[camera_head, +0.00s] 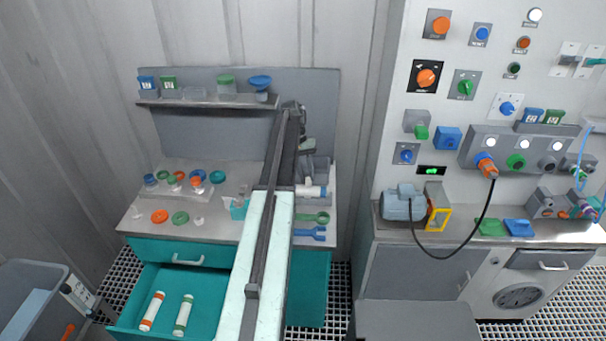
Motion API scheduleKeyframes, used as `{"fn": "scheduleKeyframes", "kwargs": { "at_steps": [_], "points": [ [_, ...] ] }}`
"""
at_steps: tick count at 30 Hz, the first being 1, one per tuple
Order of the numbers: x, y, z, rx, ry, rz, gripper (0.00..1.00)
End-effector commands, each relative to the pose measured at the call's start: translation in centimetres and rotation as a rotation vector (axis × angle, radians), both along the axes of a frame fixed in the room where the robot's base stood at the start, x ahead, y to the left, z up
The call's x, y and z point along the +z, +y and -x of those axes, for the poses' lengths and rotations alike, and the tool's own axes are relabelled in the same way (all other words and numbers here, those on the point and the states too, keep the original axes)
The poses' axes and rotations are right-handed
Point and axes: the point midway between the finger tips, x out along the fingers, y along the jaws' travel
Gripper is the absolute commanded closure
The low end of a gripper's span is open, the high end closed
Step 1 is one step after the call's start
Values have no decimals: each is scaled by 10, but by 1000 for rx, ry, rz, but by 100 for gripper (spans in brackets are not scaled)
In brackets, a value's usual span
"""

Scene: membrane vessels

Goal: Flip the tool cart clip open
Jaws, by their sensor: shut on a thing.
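The tool cart (215,247) is a teal cabinet with a pale grey top and an open drawer. A grey holder, which looks like the clip (318,168), stands on the right part of its top, behind a white cylinder (316,192). My arm reaches forward over the cart top. My gripper (307,146) is at the far end of the arm, at the upper edge of the grey clip part. It is shut on that part as far as I can see. The arm hides much of the gripper, and the clip's hinge and exact angle cannot be made out.
A shelf (205,102) with small containers is on the cart's back panel. Rings and caps lie left of my arm, with a green wrench (312,218) and a blue wrench (310,234) on the right. The open drawer (165,300) holds two white cylinders. A control panel stands right.

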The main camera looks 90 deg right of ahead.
Motion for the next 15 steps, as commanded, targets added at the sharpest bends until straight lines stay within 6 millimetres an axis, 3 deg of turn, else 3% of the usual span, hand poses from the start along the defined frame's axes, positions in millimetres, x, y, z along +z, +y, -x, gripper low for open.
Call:
{"fn": "scheduleKeyframes", "kwargs": {
  "at_steps": [8, 9, 11, 15],
  "points": [
    [0, 1, 6, -10, -2, -6, 100],
    [0, 1, 7, -11, -3, -6, 73],
    [0, 1, 8, -12, -2, -6, 56],
    [0, 1, 9, -13, -3, -4, 56]
  ]
}}
